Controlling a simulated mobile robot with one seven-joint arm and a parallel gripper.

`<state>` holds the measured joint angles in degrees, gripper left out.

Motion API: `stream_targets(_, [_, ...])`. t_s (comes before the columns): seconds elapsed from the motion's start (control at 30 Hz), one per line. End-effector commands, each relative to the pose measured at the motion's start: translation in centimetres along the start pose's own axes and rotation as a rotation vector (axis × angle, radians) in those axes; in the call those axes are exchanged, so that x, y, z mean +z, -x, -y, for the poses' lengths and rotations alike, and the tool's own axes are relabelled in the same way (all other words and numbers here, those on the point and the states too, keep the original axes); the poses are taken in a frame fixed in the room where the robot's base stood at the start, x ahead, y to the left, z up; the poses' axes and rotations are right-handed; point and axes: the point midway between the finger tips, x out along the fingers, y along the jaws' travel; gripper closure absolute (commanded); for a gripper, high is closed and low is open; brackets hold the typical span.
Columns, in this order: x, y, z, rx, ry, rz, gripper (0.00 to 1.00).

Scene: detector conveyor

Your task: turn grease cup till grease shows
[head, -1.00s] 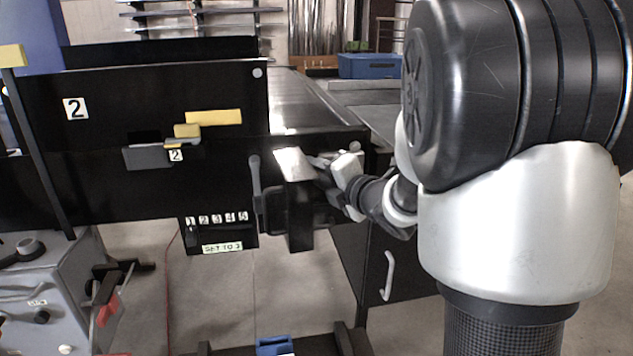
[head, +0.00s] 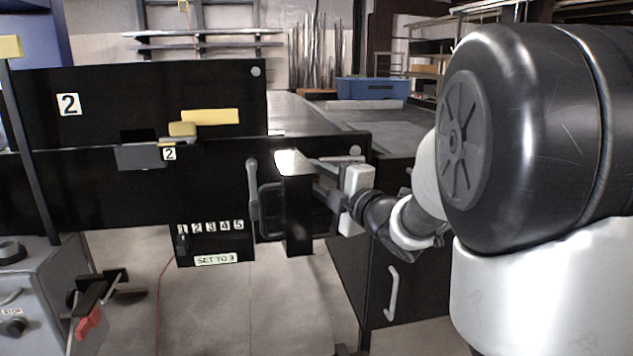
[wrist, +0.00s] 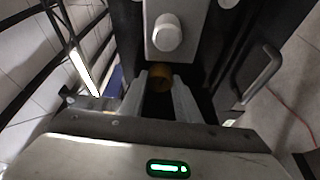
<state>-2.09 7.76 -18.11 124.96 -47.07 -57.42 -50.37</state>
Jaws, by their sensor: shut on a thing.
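The grease cup appears to be the small brass-coloured round piece (wrist: 160,80) in the wrist view, below a pale round knob (wrist: 167,32) on a grey block. My gripper (wrist: 160,92) has one finger on each side of the brass piece and is shut on it. The piece is dark and partly hidden between the fingers, and I cannot make out any grease. In the head view my gripper (head: 328,188) reaches in from the right behind a black upright post (head: 298,215), which hides the cup.
A black conveyor side panel (head: 100,195) with a numbered selector plate (head: 212,243) marked "SET TO 3" lies left of the post. A grey machine with red parts (head: 40,290) is at lower left. Open floor lies between.

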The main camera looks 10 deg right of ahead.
Motion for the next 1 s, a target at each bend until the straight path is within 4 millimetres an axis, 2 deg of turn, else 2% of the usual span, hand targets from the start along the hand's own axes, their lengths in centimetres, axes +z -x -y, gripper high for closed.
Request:
stream_targets(0.27, [-0.1,0.0,0.0,-0.001,0.000,-0.001,0.93])
stream_targets(0.3, [-0.1,0.0,0.0,-0.001,0.000,-0.001,0.64])
stream_targets(0.37, [0.0,0.0,0.0,-0.001,0.000,-0.001,0.53])
stream_targets(0.4, [0.0,0.0,0.0,-0.001,0.000,-0.001,0.52])
stream_targets(0.77, [0.1,0.6,-0.1,0.000,0.001,0.001,0.52])
stream_targets(0.87, [0.1,1.9,-0.1,0.000,0.001,0.003,0.52])
stream_targets(1.0, [0.2,4.9,-0.2,0.000,0.001,0.005,0.52])
